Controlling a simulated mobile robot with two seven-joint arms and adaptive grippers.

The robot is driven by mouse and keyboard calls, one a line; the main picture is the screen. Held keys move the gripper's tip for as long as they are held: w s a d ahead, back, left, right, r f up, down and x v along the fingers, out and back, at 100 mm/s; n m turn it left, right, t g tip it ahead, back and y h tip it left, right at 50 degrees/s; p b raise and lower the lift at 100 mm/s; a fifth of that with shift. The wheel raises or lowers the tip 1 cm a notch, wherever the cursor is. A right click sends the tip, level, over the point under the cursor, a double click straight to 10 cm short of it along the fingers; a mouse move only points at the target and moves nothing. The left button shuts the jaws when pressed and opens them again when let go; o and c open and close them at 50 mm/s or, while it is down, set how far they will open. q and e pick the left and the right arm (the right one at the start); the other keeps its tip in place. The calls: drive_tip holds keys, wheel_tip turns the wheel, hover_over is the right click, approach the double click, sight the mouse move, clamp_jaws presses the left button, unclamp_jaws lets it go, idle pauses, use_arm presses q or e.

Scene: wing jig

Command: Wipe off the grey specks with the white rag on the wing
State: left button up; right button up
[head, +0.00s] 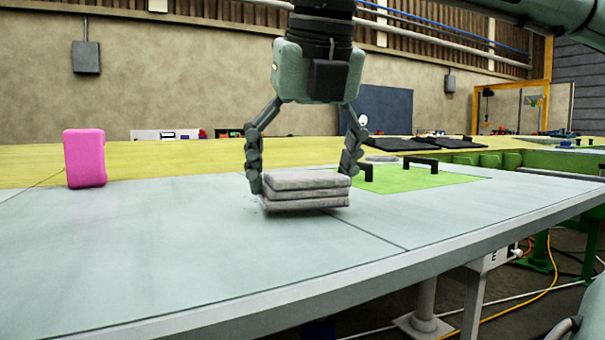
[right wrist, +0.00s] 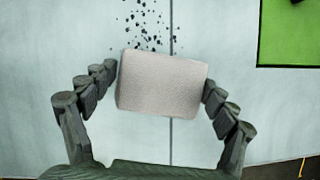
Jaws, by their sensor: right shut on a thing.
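The folded white rag (head: 306,190), which looks light grey, is held between the two fingers of my right gripper (head: 304,182). It is at or just above the pale wing surface (head: 150,255); I cannot tell if it touches. In the right wrist view the rag (right wrist: 162,84) sits between the fingertips of my right gripper (right wrist: 161,84). Dark grey specks (right wrist: 147,28) are scattered on the wing just beyond the rag's upper edge, on both sides of a panel seam. The rag hides whatever lies under it. My left gripper is not in view.
A pink block (head: 85,158) stands on the wing at the left. A green panel (head: 415,178) with black handles (head: 420,162) lies to the right of the rag. The wing's front edge (head: 350,290) runs along the near side.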

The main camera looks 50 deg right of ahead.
drive_tip(key=shift+f+b, duration=0.35)
drive_tip(key=shift+f, duration=0.15)
